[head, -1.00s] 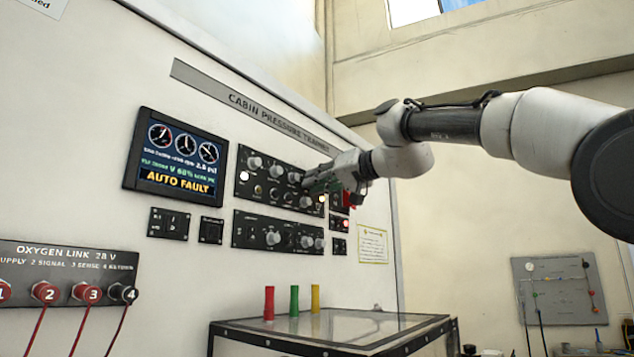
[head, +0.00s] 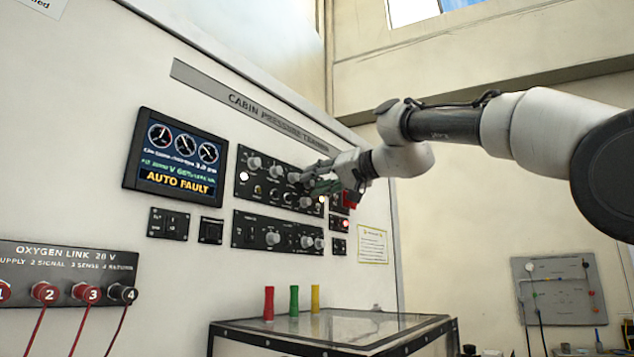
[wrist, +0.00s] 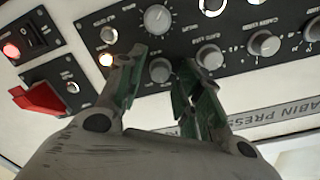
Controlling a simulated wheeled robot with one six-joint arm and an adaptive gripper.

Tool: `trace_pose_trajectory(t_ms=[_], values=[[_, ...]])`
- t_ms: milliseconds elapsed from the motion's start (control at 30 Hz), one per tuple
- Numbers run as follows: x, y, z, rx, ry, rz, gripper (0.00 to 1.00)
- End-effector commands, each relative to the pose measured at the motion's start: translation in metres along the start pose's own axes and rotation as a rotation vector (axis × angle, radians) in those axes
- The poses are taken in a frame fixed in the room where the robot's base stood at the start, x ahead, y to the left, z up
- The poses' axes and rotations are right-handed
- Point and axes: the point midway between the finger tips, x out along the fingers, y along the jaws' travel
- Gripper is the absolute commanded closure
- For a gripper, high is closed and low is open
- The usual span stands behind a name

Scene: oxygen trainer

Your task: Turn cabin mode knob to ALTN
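The upper knob panel (head: 243,178) carries several round grey knobs. Its labels are too small or blurred to read, so I cannot tell which knob is the cabin mode knob or where it points. My gripper (head: 312,186) is at the right part of this panel and hides some of it. In the wrist view my gripper (wrist: 153,88) has its green-padded fingers apart, one on each side of a small grey knob (wrist: 160,70). Gaps seem to show beside the knob; contact is unclear. A larger knob (wrist: 157,18) lies beyond it.
The display (head: 180,162) reads AUTO FAULT. A lower knob panel (head: 245,231) is below. A red guarded switch (wrist: 40,98) and a lit red button (wrist: 11,50) are close by my gripper. A glass-topped table (head: 340,332) stands under the panels.

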Motion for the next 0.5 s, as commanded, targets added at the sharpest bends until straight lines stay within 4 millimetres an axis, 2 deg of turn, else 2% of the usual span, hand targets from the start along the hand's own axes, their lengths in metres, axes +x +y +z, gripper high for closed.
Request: trace_pose_trajectory(t_ms=[300,367,500], values=[[-0.002,0.000,0.001,0.000,-0.002,0.000,0.61],[-0.007,0.000,0.000,0.000,-0.001,0.001,0.61],[-0.031,0.000,0.000,0.000,0.000,0.002,0.61]])
